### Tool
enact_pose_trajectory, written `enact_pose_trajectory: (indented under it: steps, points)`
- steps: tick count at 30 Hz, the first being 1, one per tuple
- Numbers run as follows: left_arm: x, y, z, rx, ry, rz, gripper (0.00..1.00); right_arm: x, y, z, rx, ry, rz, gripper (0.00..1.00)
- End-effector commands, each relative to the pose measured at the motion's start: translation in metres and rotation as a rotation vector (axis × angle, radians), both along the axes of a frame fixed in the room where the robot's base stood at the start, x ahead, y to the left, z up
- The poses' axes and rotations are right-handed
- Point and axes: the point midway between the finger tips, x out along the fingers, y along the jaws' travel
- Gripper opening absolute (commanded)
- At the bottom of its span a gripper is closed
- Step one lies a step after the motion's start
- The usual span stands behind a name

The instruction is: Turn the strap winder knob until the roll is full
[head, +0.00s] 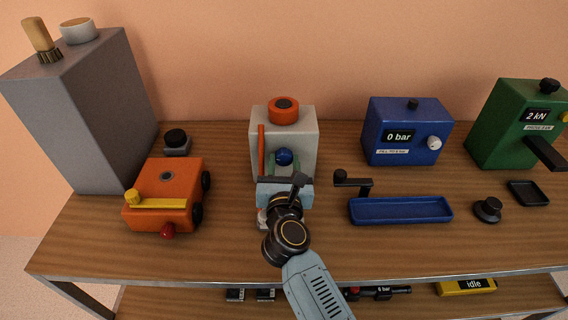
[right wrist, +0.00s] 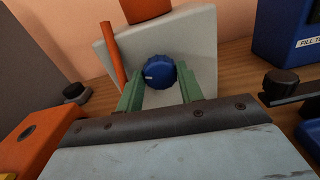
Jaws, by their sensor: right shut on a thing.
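The strap winder is a pale grey box (head: 302,124) at the middle of the bench, with an orange roll (head: 284,109) on top and an orange strap (head: 262,150) down its left front. Its blue knob (head: 284,156) is on the front face; a white mark shows on it in the right wrist view (right wrist: 160,69). My right gripper (right wrist: 160,82) has its green fingers on both sides of the knob, shut on it. My arm hides the lower front of the winder in the head view. My left gripper is not in view.
An orange wheeled box (head: 172,174) stands left, before a tall grey cabinet (head: 95,110). A blue gauge box (head: 416,125) reading 0 bar, a blue tray (head: 400,219) and a green box (head: 500,120) reading 2 kN stand right. Bare bench lies in front.

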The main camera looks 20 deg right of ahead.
Motion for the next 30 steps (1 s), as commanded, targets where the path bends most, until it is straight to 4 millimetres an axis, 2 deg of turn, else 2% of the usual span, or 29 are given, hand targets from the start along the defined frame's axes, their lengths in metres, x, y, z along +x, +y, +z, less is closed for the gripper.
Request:
enact_pose_trajectory:
  steps: [7, 18, 19, 23, 30]
  points:
    - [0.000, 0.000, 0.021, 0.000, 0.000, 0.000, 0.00, 0.000, 0.000, 0.003, -0.186, 0.056, 0.000, 0.14]
    - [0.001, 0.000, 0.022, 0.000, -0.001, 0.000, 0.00, 0.000, 0.000, 0.000, -0.232, 0.067, -0.001, 0.14]
    - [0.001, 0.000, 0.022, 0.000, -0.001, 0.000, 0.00, 0.000, 0.000, 0.000, -0.232, 0.067, -0.001, 0.41]
    - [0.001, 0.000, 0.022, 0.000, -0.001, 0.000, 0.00, 0.000, 0.000, 0.000, -0.231, 0.066, -0.001, 0.58]
    - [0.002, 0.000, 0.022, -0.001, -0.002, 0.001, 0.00, 0.000, 0.000, 0.000, -0.229, 0.067, 0.000, 0.59]
